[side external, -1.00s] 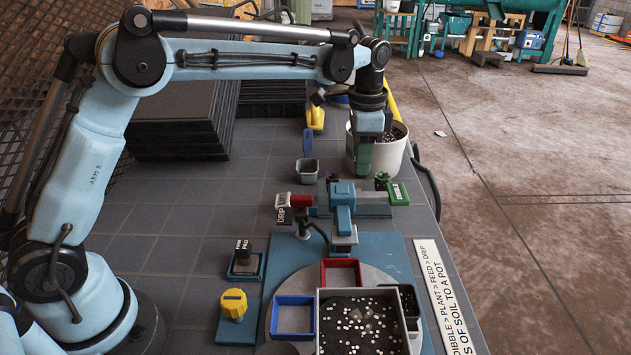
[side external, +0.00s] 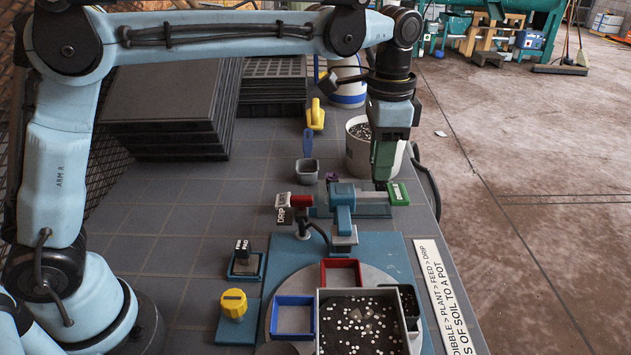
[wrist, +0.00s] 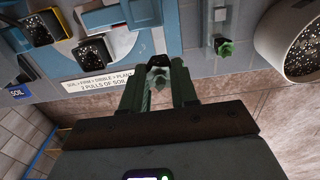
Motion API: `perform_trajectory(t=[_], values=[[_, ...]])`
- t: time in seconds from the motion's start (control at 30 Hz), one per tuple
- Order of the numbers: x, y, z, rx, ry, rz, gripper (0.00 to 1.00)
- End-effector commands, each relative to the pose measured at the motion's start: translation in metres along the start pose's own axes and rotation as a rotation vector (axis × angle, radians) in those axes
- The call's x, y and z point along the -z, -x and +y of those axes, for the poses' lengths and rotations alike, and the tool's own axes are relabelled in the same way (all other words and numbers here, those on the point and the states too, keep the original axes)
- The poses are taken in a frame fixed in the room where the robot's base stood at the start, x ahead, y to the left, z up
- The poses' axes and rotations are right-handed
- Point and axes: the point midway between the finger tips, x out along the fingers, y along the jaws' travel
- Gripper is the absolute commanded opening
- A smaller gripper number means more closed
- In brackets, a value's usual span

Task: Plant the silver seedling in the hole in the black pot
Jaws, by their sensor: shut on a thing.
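My gripper (side external: 383,172) is over the far right of the bench, beside the white tub. In the wrist view its green fingers (wrist: 158,88) are shut on a small dark plug with pale grey-green leaves, the seedling (wrist: 158,75); I cannot clearly tell its silver colour. The black pot (side external: 409,303) is partly hidden behind the grey soil-filled box. In the wrist view a black pot (wrist: 78,56) with speckled soil stands left of my gripper; I cannot make out its hole.
The white soil tub (side external: 358,158) stands close behind my gripper. Red (side external: 342,262) and blue (side external: 293,300) frames and the grey box (side external: 318,325) sit there.

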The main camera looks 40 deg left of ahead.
Motion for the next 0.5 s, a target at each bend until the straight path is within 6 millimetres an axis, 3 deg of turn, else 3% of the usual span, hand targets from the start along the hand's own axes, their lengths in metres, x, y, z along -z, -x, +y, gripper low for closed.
perform_trajectory(t=[0.17,0.5], values=[[0.005,-0.005,0.015,-0.001,-0.006,0.0,0.11],[0.02,-0.037,0.119,-0.004,-0.019,0.001,0.11]])
